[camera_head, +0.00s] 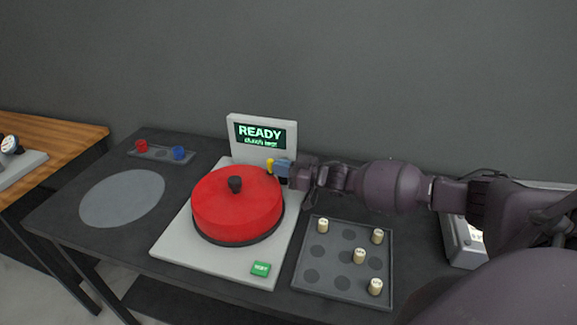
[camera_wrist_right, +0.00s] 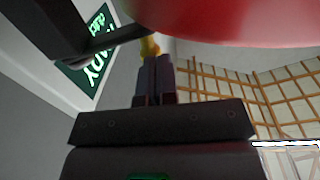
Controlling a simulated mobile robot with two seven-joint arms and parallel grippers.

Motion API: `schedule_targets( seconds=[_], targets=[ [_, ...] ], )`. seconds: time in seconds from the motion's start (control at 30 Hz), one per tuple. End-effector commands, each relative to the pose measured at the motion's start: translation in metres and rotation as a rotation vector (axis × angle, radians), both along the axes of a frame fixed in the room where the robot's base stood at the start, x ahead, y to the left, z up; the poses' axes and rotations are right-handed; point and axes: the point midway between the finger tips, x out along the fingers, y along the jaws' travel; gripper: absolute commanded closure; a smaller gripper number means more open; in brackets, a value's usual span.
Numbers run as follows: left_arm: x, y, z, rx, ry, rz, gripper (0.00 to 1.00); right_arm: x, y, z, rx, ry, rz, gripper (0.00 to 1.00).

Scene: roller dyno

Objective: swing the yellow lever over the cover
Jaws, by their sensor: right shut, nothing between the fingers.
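The red round cover (camera_head: 237,205) with a black knob sits on the light grey machine base (camera_head: 175,240). The yellow lever (camera_head: 270,166) shows as a small yellow end at the cover's back right edge, below the screen; the rest of it is hidden. My right gripper (camera_head: 283,168) is right beside the lever, at the cover's back right. In the right wrist view the gripper's fingers (camera_wrist_right: 155,75) are together, with the yellow lever (camera_wrist_right: 149,46) just beyond their tips. I cannot tell whether they touch. The red cover (camera_wrist_right: 240,20) is close by. My left gripper is not in view.
The READY screen (camera_head: 262,135) stands behind the cover. A green button (camera_head: 261,268) is at the base's front. A tray (camera_head: 325,285) with several pale pegs lies right.

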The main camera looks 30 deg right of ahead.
Motion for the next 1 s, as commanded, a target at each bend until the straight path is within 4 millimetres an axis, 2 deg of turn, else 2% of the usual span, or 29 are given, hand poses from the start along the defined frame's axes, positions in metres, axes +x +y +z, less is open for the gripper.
schedule_targets(
  seconds=[0.47, 0.57, 1.0],
  targets=[
    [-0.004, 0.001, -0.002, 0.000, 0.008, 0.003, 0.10, -0.001, 0.000, -0.001, 0.000, 0.001, -0.001, 1.00],
    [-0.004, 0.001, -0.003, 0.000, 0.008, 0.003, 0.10, -0.009, -0.007, -0.001, -0.001, 0.002, -0.001, 1.00],
    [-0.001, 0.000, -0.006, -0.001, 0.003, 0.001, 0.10, -0.069, -0.050, -0.002, -0.001, 0.003, -0.001, 1.00]
  ],
)
